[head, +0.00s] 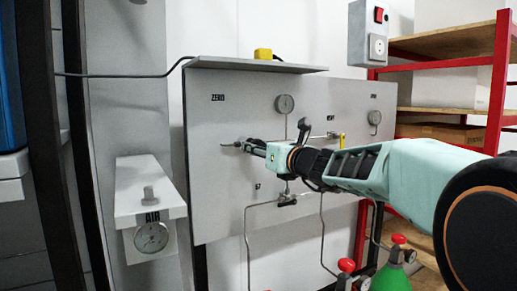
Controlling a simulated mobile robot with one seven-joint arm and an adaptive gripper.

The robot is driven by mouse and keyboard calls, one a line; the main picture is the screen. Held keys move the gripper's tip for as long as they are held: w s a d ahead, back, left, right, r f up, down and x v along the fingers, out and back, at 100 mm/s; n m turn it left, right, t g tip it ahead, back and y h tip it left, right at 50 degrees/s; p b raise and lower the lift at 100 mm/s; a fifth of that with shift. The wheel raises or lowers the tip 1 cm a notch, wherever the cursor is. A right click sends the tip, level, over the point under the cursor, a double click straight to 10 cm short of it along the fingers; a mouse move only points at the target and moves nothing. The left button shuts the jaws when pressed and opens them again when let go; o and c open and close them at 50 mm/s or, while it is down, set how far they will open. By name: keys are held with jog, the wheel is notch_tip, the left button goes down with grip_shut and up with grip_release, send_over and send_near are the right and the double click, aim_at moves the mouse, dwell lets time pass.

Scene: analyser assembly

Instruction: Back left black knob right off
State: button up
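A grey panel (225,205) stands ahead, with a "ZERO" label at its upper left. My gripper (246,147) is at the panel's left-middle, pointing left, near a small grey fitting (229,144). The fingers are small and dark here. I cannot tell whether they are open or shut, or whether they touch anything. No black knob can be made out clearly by the fingers; one could be hidden behind the gripper. A small dark valve (287,200) sits on the pipework below my wrist. A yellow-handled valve (342,140) is to the right, partly behind my arm.
An "AIR" gauge (152,237) is on a box at left. Gas cylinders (391,277) with red tops stand below right. A red-framed shelf (452,60) is at the right. Thin pipes cross the lower panel.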

jog(key=c, duration=0.8)
jog(key=shift+f+b, duration=0.1)
jog(key=shift+b, duration=0.3)
